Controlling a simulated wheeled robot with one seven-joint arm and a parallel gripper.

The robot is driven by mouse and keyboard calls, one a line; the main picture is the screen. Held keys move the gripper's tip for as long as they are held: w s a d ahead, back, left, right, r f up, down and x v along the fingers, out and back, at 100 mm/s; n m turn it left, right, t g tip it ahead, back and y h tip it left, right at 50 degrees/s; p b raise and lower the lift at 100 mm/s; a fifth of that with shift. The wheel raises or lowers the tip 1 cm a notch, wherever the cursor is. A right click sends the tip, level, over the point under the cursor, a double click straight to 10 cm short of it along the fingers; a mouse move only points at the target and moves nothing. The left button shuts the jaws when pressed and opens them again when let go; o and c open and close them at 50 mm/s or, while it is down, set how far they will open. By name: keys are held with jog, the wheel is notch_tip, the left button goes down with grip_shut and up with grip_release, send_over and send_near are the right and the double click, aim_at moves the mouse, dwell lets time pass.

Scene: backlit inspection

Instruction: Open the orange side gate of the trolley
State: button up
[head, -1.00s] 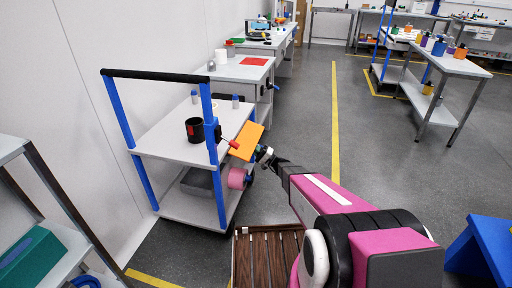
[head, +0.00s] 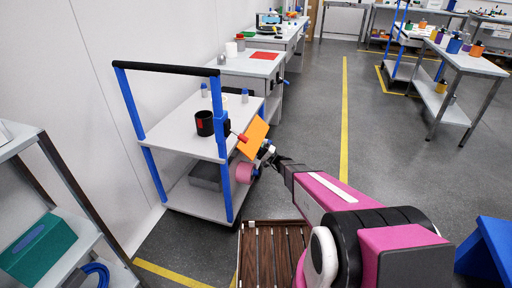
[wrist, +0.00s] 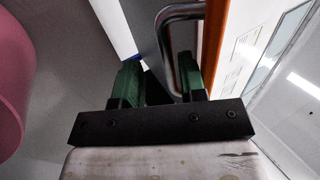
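The trolley (head: 185,140) has blue posts, a black top bar and grey shelves. Its orange side gate (head: 253,138) is a tilted panel at the right end of the upper shelf, standing away from the blue post at an angle. In the wrist view the gate (wrist: 214,40) shows as an orange edge with a bent metal handle (wrist: 167,30). My gripper (head: 266,151) is at the gate's outer face. In the wrist view its green fingers (wrist: 160,85) stand apart, with the handle beside and partly behind the right finger. I cannot tell whether they touch.
A black cup (head: 205,123) stands on the upper shelf. A pink cylinder (head: 245,172) sits low beside the post, and also shows at left in the wrist view (wrist: 14,85). A wooden slatted crate (head: 272,255) lies on the floor in front.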

aim_at(259, 139)
jog(key=s+d+f, duration=0.2)
jog(key=d+f, duration=0.5)
jog(key=f, duration=0.2)
jog(key=shift+f, duration=0.4)
dwell(0.9)
jog(key=shift+s, duration=0.15)
jog(key=v, duration=1)
jog(key=shift+d+f, duration=0.25)
jog(key=shift+d, duration=0.1)
jog(key=shift+s, duration=0.1)
